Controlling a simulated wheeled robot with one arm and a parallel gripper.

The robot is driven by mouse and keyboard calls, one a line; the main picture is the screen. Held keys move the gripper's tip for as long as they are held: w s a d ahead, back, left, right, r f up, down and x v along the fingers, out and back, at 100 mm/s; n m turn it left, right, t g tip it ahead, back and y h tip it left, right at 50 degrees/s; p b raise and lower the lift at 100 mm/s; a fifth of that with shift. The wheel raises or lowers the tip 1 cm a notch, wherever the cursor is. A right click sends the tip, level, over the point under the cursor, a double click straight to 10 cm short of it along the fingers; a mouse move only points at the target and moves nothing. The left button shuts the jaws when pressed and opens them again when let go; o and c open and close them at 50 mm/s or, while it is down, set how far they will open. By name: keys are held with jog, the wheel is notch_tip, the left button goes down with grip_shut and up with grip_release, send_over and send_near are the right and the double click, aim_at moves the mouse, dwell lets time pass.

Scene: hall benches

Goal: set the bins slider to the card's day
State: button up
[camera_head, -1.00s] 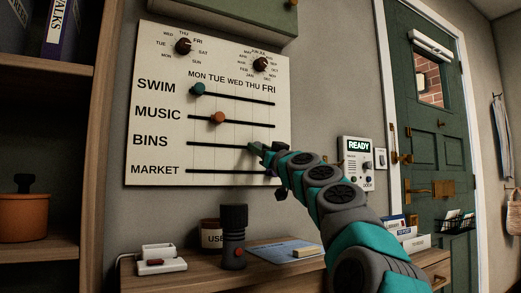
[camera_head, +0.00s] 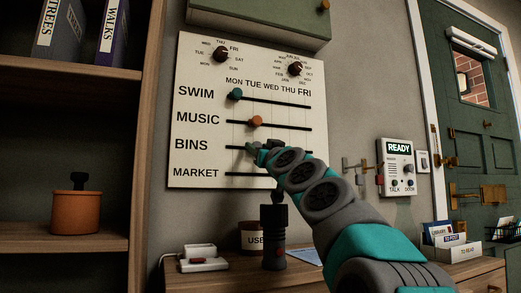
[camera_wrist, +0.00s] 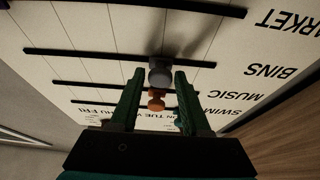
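The white board (camera_head: 200,105) on the wall has SWIM, MUSIC, BINS and MARKET tracks under MON to FRI headings. The grey bins knob (camera_wrist: 160,73) sits on the bins track (camera_wrist: 90,56), around the TUE column. My gripper (camera_wrist: 160,80) has its two green fingers on either side of this knob, close against it. In the head view my gripper (camera_head: 257,151) covers most of the knob. The orange music knob (camera_head: 256,121) is near TUE and the teal swim knob (camera_head: 236,94) near MON. The arm hides the right part of the bins and market tracks.
A dark torch (camera_head: 273,235) stands on the desk below the board, near a mug (camera_head: 251,237) and a white device (camera_head: 198,258). A blue sheet (camera_head: 305,256) lies partly behind my arm. An intercom (camera_head: 397,165) reading READY is on the wall at right.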

aim_at(253, 131)
jog(key=shift+o, duration=1.3)
notch_tip(253, 131, up, 4)
jog(key=shift+f+p, duration=0.15)
jog(key=shift+p, duration=1.05)
jog(key=shift+s+f, duration=0.1)
jog(key=shift+s, duration=0.1)
jog(key=s+d+r+b, duration=0.1)
jog(key=s+d, duration=0.1)
jog(key=s, duration=1.3)
jog(key=shift+s+d+r+b, duration=0.2)
jog(key=shift+b, duration=0.15)
